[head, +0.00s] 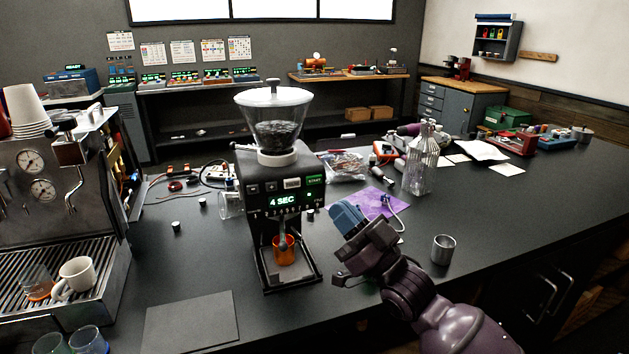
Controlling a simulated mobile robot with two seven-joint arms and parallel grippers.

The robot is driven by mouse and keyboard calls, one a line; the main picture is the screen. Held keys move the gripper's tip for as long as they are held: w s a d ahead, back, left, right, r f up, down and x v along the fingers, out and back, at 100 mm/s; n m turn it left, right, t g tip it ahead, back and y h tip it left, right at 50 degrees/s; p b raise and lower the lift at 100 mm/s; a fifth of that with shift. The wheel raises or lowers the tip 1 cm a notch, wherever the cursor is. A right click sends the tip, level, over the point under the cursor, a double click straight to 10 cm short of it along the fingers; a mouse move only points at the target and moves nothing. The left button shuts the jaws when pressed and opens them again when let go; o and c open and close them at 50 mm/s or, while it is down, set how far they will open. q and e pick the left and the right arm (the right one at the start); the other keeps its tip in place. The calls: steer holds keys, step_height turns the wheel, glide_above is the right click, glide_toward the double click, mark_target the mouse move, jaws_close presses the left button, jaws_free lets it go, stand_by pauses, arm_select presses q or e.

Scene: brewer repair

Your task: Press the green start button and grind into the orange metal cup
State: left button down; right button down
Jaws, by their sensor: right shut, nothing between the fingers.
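The black coffee grinder (262,220) stands upright on the dark counter, its clear hopper (275,125) holding dark beans. The green start button (315,180) is at the upper right of its front panel. The display (283,201) below reads "4 SEC". The orange metal cup (284,254) stands under the spout on the grinder's base tray; its inside cannot be made out. My right gripper (346,219) is shut and empty, to the right of the grinder and lower in the picture than the button, apart from it. My left gripper is not in view.
An espresso machine (60,190) with a white mug (76,277) stands left. A dark mat (191,321) lies in front of the grinder. A steel cup (443,249) stands right of my right gripper. A glass bottle (420,160) and purple sheet (372,203) are behind it. The right counter is mostly clear.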

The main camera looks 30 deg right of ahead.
mark_target(314, 180)
stand_by(0.4)
steer(key=w+d+b, duration=0.2)
steer(key=w, duration=0.6)
steer(key=shift+w, duration=0.3)
stand_by(0.8)
stand_by(0.8)
steer(key=shift+w+d+r, duration=0.1)
steer(key=shift+w, duration=0.05)
stand_by(0.3)
steer(key=shift+w, duration=0.25)
